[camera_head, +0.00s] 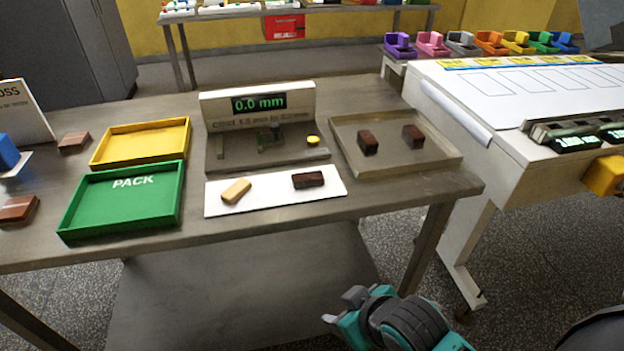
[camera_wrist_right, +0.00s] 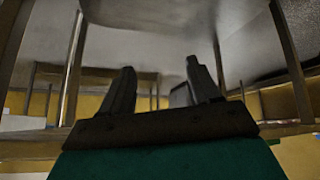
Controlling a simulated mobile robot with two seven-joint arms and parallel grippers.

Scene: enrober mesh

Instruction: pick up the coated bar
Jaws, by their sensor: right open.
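A dark brown coated bar (camera_head: 308,180) lies on the right half of a white mat at the table's front edge. A tan bar (camera_head: 236,190), which looks uncoated, lies on the left half of the same mat (camera_head: 272,194). Two more dark bars (camera_head: 368,142) (camera_head: 413,136) lie apart in a shallow tan tray (camera_head: 452,157) at the right. My right gripper (camera_head: 343,306) is low in front of the table, well away from the bars. Its two fingers are spread and empty in the right wrist view (camera_wrist_right: 160,85). My left gripper does not show.
A gauge reading 0.0 mm (camera_head: 305,100) stands behind the mat. A green PACK tray (camera_head: 66,226) and a yellow tray (camera_head: 188,130) are to its left. Brown blocks (camera_head: 74,142) lie farther left. A white bench (camera_head: 520,140) stands right. The table's front edge lies between my right gripper and the mat.

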